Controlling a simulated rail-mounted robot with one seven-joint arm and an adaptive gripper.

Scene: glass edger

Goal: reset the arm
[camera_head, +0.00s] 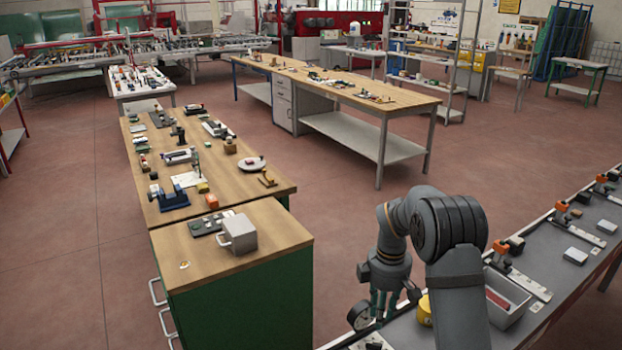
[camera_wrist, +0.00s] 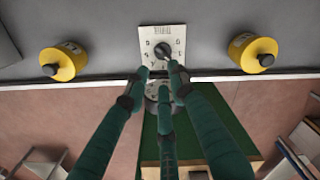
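My gripper (camera_head: 381,312) has teal fingers that point down over the near edge of the grey bench at lower right in the head view. My arm bends down to it. In the wrist view my gripper (camera_wrist: 158,76) has its fingertips close together around a round dial gauge (camera_wrist: 158,92), partly hidden behind them. The gauge also shows beside the fingers in the head view (camera_head: 360,315). Whether the fingers grip it or only surround it is unclear. Just beyond the fingertips, a white numbered plate with a black knob (camera_wrist: 163,32) lies on the bench.
Two yellow cylinders (camera_wrist: 64,62) (camera_wrist: 251,53) flank the plate on the grey bench (camera_wrist: 110,20). A grey bin (camera_head: 508,296) stands right of my arm. A green cabinet (camera_head: 240,305) with a mug (camera_head: 238,233) is to the left. Open floor (camera_head: 335,215) lies between.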

